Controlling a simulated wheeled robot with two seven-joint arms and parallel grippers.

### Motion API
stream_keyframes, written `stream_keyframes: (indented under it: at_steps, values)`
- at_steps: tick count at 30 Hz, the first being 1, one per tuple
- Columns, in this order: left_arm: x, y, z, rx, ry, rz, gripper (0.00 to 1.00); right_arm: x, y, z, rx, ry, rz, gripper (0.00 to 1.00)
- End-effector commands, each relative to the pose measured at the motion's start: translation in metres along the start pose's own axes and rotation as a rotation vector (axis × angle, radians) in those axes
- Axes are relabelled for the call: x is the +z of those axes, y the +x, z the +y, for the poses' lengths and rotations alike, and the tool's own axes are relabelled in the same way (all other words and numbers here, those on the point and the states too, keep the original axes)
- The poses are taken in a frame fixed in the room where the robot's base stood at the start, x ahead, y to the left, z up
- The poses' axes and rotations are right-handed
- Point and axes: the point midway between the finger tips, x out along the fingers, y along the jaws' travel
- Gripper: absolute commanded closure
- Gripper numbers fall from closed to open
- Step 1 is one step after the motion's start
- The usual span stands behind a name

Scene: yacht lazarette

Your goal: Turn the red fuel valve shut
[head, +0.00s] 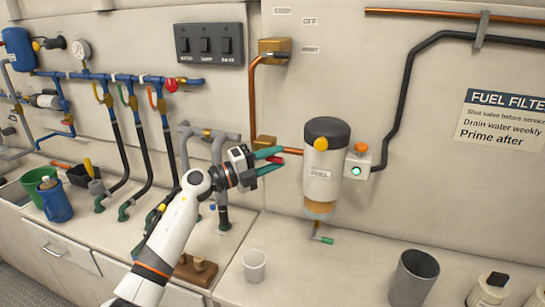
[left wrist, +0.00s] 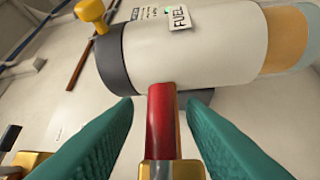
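The red fuel valve's handle (left wrist: 162,118) points from a brass body (left wrist: 172,170) toward the fuel filter (left wrist: 200,45), in line with the pipe. In the head view, part of the red handle (head: 274,159) shows between the fingers, below the copper pipe and left of the white filter canister (head: 321,165). My left gripper (head: 276,161) is open, its teal fingers on either side of the handle. In the left wrist view, the gripper (left wrist: 168,120) shows gaps between both fingers and the handle. My right gripper is not in view.
A box with a green light (head: 357,163) sits right of the filter. A brass fitting (head: 274,48) is above, on a copper pipe. Blue pipes with several small levers (head: 105,78) run at left. A white cup (head: 254,265) and a grey cup (head: 413,278) stand on the counter.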

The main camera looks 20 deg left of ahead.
Motion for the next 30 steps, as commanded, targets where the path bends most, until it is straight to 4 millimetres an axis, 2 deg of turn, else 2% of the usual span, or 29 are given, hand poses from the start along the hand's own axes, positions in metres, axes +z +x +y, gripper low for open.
stream_keyframes:
  at_steps: [7,12,14,23,30]
  values:
    - [0.000,0.000,-0.001,0.000,0.000,0.001,0.65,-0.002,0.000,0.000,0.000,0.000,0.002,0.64]
    - [0.000,0.000,-0.001,0.000,-0.001,0.001,0.92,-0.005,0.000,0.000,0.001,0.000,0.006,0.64]
    - [0.000,0.000,0.000,0.000,-0.001,0.001,1.00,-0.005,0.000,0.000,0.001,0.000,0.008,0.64]
    - [0.000,0.000,0.000,-0.005,0.003,-0.001,1.00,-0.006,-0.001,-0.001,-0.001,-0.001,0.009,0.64]
    - [-0.001,-0.001,-0.001,-0.058,0.054,-0.015,1.00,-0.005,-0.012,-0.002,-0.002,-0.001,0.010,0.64]
